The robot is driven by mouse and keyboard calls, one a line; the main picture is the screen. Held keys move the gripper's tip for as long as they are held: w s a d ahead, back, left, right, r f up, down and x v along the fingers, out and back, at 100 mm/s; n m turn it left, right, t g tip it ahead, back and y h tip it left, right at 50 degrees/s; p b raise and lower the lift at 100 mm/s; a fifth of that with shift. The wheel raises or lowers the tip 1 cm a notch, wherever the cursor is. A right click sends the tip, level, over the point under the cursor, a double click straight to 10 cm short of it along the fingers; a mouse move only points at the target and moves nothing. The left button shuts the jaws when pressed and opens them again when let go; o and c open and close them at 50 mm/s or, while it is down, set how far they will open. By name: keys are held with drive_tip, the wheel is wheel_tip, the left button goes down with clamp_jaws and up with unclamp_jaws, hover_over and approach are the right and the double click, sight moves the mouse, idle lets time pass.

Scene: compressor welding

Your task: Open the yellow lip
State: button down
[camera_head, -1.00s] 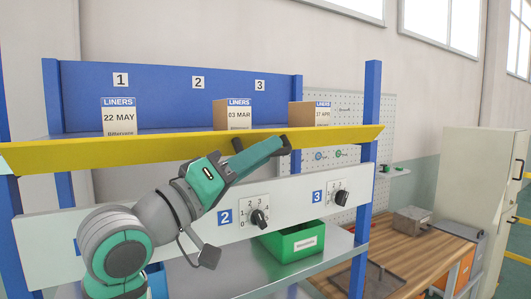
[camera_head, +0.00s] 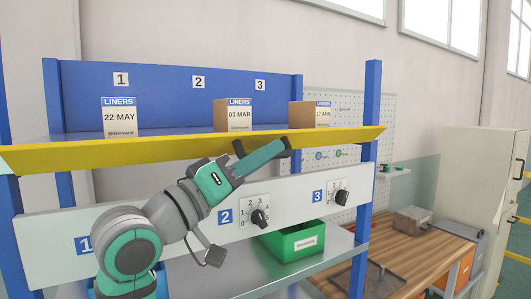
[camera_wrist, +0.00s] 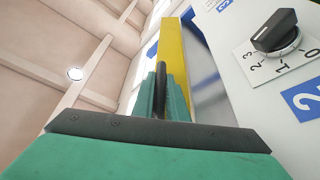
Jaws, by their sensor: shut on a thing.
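The yellow lip (camera_head: 190,148) is a long bar along the front edge of the upper blue shelf. It also shows in the wrist view (camera_wrist: 172,50), running away beyond my fingers. My gripper (camera_head: 284,147) reaches up from below to the lip's lower edge, right of its middle. In the wrist view my green fingers (camera_wrist: 163,92) are close together at the near end of the visible yellow strip.
Liner boxes (camera_head: 119,117) stand on the shelf behind the lip. Below is a white panel (camera_head: 290,205) with rotary knobs (camera_head: 260,217), close to my arm. A green bin (camera_head: 293,241) sits on the lower shelf. A wooden workbench (camera_head: 425,250) stands at the right.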

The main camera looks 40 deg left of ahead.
drive_tip(key=shift+f+m, duration=0.15)
drive_tip(key=shift+m, duration=0.25)
drive_tip(key=c, duration=1.8)
unclamp_jaws()
drive_tip(key=shift+o, duration=0.2)
drive_tip(key=v, duration=1.1)
drive_tip(key=shift+w, duration=0.15)
